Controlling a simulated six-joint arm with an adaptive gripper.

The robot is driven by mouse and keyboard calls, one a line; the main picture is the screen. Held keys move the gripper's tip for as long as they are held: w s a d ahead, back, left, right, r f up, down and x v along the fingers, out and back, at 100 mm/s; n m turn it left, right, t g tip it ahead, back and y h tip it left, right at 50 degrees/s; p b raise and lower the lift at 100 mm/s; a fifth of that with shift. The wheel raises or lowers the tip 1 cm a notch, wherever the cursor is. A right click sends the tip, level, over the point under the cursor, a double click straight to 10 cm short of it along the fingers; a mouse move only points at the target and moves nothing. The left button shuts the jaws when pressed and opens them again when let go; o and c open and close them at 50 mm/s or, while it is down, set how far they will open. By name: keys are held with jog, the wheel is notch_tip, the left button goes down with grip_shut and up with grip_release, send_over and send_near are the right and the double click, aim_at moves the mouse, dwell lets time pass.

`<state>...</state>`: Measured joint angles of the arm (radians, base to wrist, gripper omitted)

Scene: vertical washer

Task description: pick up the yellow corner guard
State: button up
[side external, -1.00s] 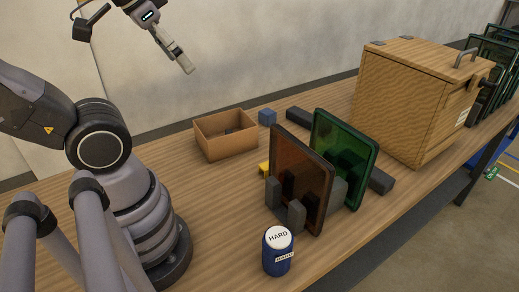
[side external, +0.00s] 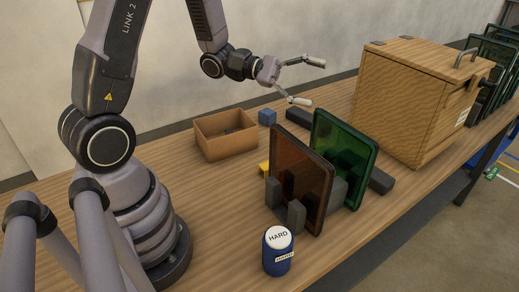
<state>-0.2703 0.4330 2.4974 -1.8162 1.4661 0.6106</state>
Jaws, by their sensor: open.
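A small yellow piece, the corner guard (side external: 263,168), shows on the table just left of the brown panel. Most of it is hidden behind the panel and its dark grey block. My gripper (side external: 312,82) is open and empty. It is in the air above the back of the table, above and to the right of the corner guard, pointing right toward the wooden crate. It touches nothing that I can see.
The brown panel (side external: 310,185) and green panel (side external: 352,150) stand upright in grey blocks. An open box (side external: 225,150), a blue cube (side external: 267,117) and a wooden crate (side external: 405,100) stand around them. A blue canister (side external: 277,262) marked HARD is in front.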

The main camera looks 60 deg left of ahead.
jog(key=w+a+f+n+t+y, duration=0.6)
jog(key=w+a+f+n, duration=0.1)
jog(key=a+f+n, duration=0.15)
jog(key=n+y, duration=0.7)
jog(key=y, duration=0.2)
send_over(267, 165)
jog(key=w, duration=0.1)
notch_tip(267, 165, down, 15)
jog(key=s+f+n, duration=0.1)
jog(key=f, duration=0.2)
jog(key=s+f+n+g, duration=0.1)
jog(key=s+f+n, duration=0.1)
jog(key=f, duration=0.1)
jog(key=s+f+n, duration=0.1)
jog(key=f+n, duration=0.1)
jog(key=shift+s+f+n, duration=0.25)
jog(key=shift+s+f, duration=0.1)
jog(key=shift+f, duration=0.05)
jog(key=shift+w+f, duration=0.2)
jog(key=x, duration=0.6)
jog(key=shift+w+f, duration=0.2)
jog(key=shift+w, duration=0.15)
jog(key=c, duration=1)
